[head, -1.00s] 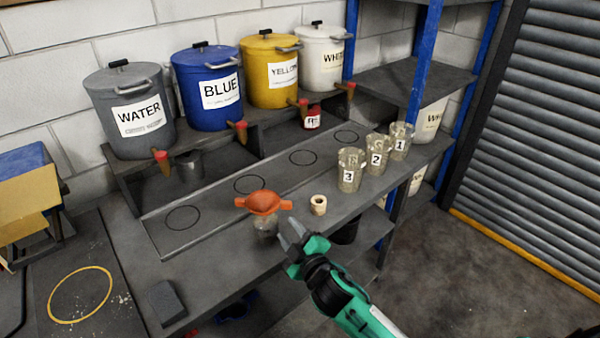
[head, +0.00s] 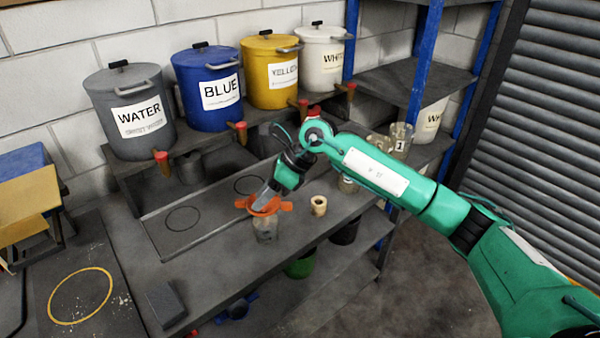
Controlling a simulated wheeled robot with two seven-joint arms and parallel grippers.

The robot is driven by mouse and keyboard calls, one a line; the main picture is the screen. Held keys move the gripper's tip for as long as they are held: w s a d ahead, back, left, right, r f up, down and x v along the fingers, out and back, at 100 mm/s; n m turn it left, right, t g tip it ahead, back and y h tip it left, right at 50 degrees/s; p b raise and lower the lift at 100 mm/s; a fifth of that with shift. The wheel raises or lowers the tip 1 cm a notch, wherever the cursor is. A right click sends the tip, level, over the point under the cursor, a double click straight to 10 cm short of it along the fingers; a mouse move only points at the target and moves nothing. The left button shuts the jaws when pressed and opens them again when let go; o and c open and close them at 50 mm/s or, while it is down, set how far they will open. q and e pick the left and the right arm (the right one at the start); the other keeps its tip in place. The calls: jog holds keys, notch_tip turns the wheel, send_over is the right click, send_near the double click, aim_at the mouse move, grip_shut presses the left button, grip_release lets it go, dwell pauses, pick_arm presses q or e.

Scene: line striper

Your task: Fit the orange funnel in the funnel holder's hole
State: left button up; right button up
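The orange funnel (head: 285,206) sits on top of a clear glass jar (head: 266,231) near the front edge of the bench. My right gripper (head: 262,200) reaches down from above, its fingers at the funnel's bowl and covering part of it. Whether the fingers are shut on the funnel's wall or only over it cannot be told. A small beige ring-shaped piece with a hole (head: 319,205) stands to the right of the funnel; I cannot tell whether it is the funnel holder. No other funnel holder is clearly visible. My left gripper is not in view.
Pots labelled water (head: 138,115), blue (head: 208,90), yellow (head: 272,72) and white stand on the raised shelf behind, with taps. My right arm covers most of the numbered glasses; glass 1 (head: 400,138) shows. A grey block (head: 166,303) lies front left. The marked strip left of the funnel is clear.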

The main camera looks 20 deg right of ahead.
aim_at(288, 203)
jog(key=w+d+r+h, duration=0.2)
jog(key=d+h, duration=0.3)
jog(key=d, duration=0.5)
jog(key=b+x, duration=0.4)
jog(key=x, duration=0.5)
jog(key=shift+w, duration=0.2)
jog(key=shift+w+a+f+b, duration=0.15)
jog(key=shift+a+f+b, duration=0.1)
jog(key=shift+f+b, duration=0.3)
jog(key=shift+r, duration=0.1)
grip_shut()
